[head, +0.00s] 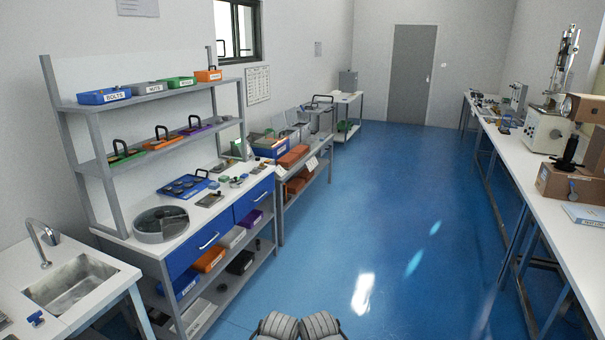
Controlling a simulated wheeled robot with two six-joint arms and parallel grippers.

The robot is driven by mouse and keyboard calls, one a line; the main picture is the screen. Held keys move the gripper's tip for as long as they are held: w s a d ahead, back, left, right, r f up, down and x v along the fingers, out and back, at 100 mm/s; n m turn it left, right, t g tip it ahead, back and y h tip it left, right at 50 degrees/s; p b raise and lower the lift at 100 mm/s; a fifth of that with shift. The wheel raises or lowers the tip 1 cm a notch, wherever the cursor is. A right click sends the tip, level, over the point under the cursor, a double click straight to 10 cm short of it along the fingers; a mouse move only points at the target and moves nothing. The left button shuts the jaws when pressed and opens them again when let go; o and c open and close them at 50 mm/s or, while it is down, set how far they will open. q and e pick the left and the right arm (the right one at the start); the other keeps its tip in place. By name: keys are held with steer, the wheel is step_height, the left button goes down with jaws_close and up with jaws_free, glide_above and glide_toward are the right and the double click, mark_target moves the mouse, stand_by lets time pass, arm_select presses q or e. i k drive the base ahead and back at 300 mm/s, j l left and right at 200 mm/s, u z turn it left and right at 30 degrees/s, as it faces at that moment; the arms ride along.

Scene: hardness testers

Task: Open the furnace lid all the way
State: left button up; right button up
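No furnace can be made out for certain at this distance. A grey metal box with a dark handle on top (319,114) stands at the far end of the left-hand row of benches, and its lid looks shut. A smaller grey box (347,82) stands behind it on a white table. Either could be the furnace; I cannot tell which.
Blue floor (370,220) runs clear up the middle to a grey door (411,75). On the left stand a sink (72,285) and a shelved bench with blue drawers (207,243). A long white bench (522,160) with testers lines the right.

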mark_target(270, 141)
steer(key=i, duration=3.2)
steer(key=i+u, duration=0.1)
steer(key=i, duration=0.85)
steer(key=u, duration=0.1)
steer(key=i+l+z, duration=0.25)
steer(key=i, duration=0.75)
steer(key=i+l+z, duration=0.25)
steer(key=i, duration=0.75)
steer(key=i+u, duration=0.35)
steer(key=i+l+u, duration=0.5)
steer(key=i+u, duration=0.2)
